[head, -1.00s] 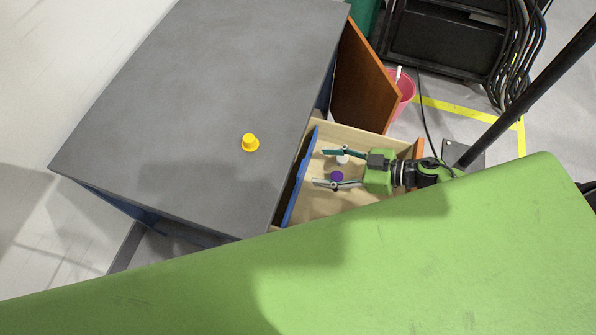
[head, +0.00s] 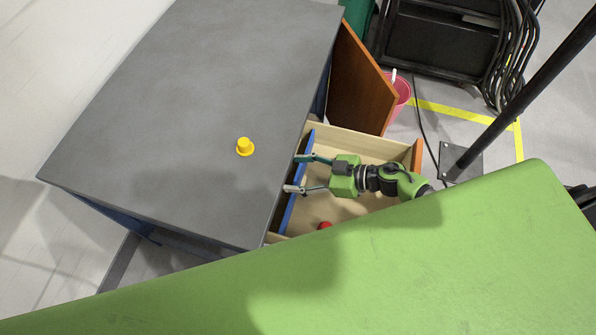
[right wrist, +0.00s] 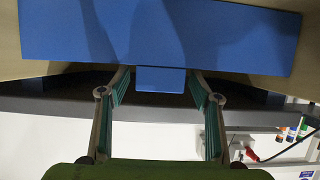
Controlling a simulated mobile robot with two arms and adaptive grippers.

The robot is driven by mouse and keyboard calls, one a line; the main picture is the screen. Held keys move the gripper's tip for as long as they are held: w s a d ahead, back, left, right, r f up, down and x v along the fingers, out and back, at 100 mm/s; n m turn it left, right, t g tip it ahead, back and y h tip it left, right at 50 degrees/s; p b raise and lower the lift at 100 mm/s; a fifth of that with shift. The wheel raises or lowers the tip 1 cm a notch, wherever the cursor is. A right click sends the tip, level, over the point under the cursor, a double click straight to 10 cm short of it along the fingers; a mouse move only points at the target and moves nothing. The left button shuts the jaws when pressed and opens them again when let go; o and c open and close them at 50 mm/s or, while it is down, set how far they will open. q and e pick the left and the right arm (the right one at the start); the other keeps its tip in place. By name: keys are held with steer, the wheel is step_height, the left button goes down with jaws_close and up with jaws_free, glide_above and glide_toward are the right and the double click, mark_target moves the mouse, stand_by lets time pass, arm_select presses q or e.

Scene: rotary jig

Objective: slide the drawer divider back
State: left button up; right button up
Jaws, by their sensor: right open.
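The blue divider (head: 288,214) stands across the wooden drawer (head: 362,142), close to the cabinet side. In the right wrist view it is a wide blue panel (right wrist: 160,38) with a small blue tab (right wrist: 160,79). My right gripper (head: 296,173) is open, its two fingers reaching across the divider's top edge toward the cabinet. In the right wrist view its fingers (right wrist: 158,82) stand on either side of the tab, with a gap at each side. Whether they touch the panel cannot be told. My left gripper is not in view.
A red item (head: 325,225) lies in the drawer. The grey cabinet top (head: 200,110) holds a yellow knob-shaped piece (head: 244,147). An orange-brown door (head: 358,82) stands open behind the drawer, with a pink bin (head: 400,92) beyond. A green surface (head: 430,250) fills the front.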

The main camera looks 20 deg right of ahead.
steer(key=c, duration=1.6)
steer(key=w+a, duration=0.1)
steer(key=a+p, duration=0.1)
steer(key=shift+w+a, duration=0.4)
steer(key=o, duration=1.6)
